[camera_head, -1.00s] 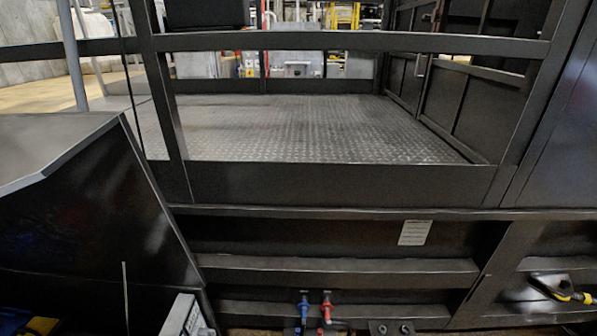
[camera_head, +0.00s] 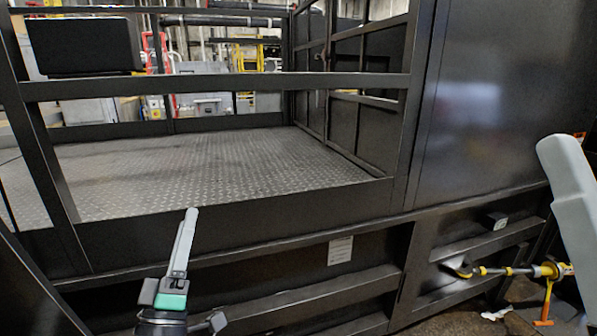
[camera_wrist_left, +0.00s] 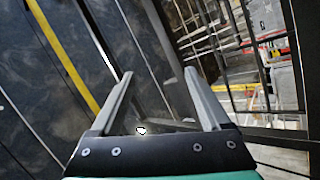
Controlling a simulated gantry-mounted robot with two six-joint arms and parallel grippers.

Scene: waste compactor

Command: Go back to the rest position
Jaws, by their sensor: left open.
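My left gripper (camera_head: 188,222) shows at the lower middle of the head view, with its grey fingers pointing up and a green band at their base. It appears in front of the black compactor frame (camera_head: 300,205), and I cannot tell how far apart they are. In the left wrist view the two fingers of the left gripper (camera_wrist_left: 159,74) stand apart with nothing between them. My right gripper is not in view.
A ridged metal platform (camera_head: 200,170) lies behind black rails (camera_head: 230,87). A large black panel (camera_head: 490,100) stands at the right. A yellow and black tool (camera_head: 500,270) is at the lower right. A pale grey rounded part (camera_head: 572,195) enters from the right edge.

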